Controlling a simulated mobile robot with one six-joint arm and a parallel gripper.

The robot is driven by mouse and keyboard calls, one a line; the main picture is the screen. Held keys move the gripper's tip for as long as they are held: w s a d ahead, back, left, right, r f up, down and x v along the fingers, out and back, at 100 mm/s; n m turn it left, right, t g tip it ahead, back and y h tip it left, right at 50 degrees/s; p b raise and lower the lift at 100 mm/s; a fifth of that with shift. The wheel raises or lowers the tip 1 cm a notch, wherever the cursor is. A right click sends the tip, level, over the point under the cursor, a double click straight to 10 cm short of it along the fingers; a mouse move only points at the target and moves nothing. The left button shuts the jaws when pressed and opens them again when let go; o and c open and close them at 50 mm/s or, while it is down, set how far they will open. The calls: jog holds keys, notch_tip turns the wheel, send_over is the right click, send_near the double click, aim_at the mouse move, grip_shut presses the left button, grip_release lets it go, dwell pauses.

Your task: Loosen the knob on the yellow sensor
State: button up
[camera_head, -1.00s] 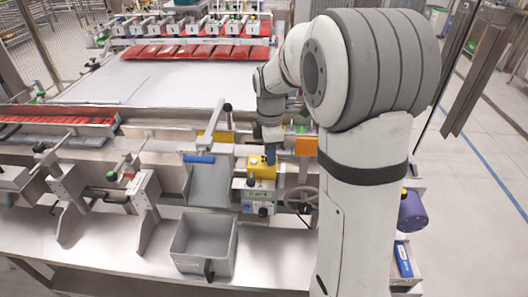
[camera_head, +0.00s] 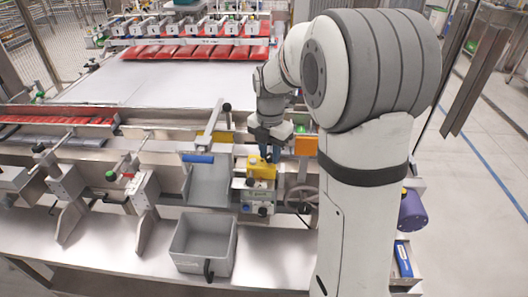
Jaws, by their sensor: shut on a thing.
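The yellow sensor (camera_head: 262,171) is a small yellow block on top of a grey box with dark knobs on its front, in the middle of the machine's front rail. My gripper (camera_head: 270,156) points down onto the top of the sensor from behind. Its blue fingers are shut on the sensor's knob, which they mostly hide. A dark part shows on the sensor's left top edge.
A grey chute with a blue-handled bar (camera_head: 198,159) stands close on the left. A grey bin (camera_head: 204,246) sits on the bench below. A handwheel (camera_head: 301,198) and an orange block (camera_head: 306,146) are close on the right.

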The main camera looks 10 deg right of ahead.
aim_at(270, 155)
jog(key=shift+w+d+r+n, duration=0.1)
jog(key=shift+w+r+n, duration=0.15)
jog(key=shift+w+n, duration=0.05)
jog(key=o, duration=0.8)
jog(key=shift+w+d+f, duration=0.1)
jog(key=shift+w+f, duration=0.05)
jog(key=shift+o, duration=0.8)
notch_tip(270, 155, up, 8)
jog(key=shift+f, duration=0.1)
jog(key=shift+s, duration=0.2)
